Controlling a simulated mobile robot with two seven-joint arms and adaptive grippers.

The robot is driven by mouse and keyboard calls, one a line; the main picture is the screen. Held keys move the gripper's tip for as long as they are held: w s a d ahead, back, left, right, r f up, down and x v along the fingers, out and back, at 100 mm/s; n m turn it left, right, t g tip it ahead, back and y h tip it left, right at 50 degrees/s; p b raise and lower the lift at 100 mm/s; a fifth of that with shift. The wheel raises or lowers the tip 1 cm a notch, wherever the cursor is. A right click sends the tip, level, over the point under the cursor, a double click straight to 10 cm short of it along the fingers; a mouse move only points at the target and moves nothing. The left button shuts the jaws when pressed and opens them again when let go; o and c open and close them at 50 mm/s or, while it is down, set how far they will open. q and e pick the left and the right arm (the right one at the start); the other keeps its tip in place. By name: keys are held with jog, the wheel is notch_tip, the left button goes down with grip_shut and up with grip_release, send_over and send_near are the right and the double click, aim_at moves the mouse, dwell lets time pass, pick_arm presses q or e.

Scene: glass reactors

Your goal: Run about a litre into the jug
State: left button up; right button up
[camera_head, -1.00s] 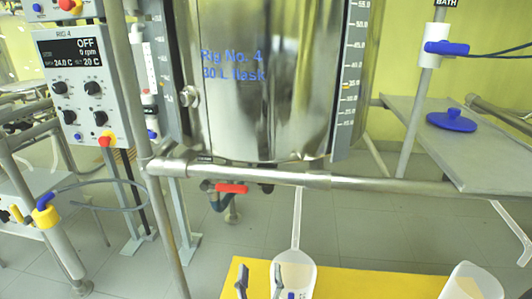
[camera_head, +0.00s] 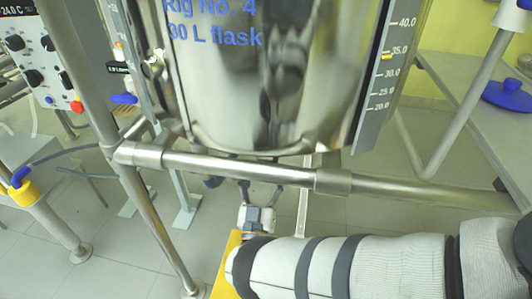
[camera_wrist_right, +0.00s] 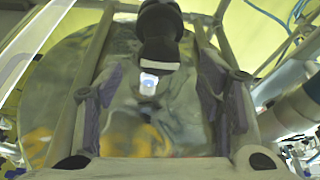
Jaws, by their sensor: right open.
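The steel vessel (camera_head: 255,90) marked "Rig No. 4 30 L flask" hangs in its pipe frame. In the head view my right gripper (camera_head: 262,187) is open and points up under the vessel, behind the front rail. In the right wrist view its two fingers (camera_wrist_right: 158,50) stand apart, with a dark fitting (camera_wrist_right: 160,30) and a small white and blue piece (camera_wrist_right: 149,84) showing between them. No grip is visible. The red drain handle is not seen in the head view now. The jug is not visible; my right arm covers much of the yellow surface (camera_head: 225,275). My left gripper is out of view.
The front rail (camera_head: 235,168) crosses just above my right gripper. A graduated scale (camera_head: 378,85) stands at the vessel's right. A grey bench (camera_head: 480,130) with a blue lid (camera_head: 508,95) is at the right. A control box (camera_head: 35,65) is at the left.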

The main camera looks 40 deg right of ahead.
aim_at(265, 161)
jog(key=x, duration=0.6)
jog(key=shift+w+d, duration=0.1)
jog(key=c, duration=1.2)
jog(key=shift+n, duration=0.3)
jog(key=n+t+y, duration=0.1)
jog(key=n+y, duration=0.1)
jog(key=n, duration=0.2)
jog(key=shift+n, duration=0.4)
jog(key=shift+n+t+y, duration=0.5)
jog(key=shift+n+y, duration=0.7)
jog(key=shift+n, duration=0.8)
jog(key=shift+n, duration=0.3)
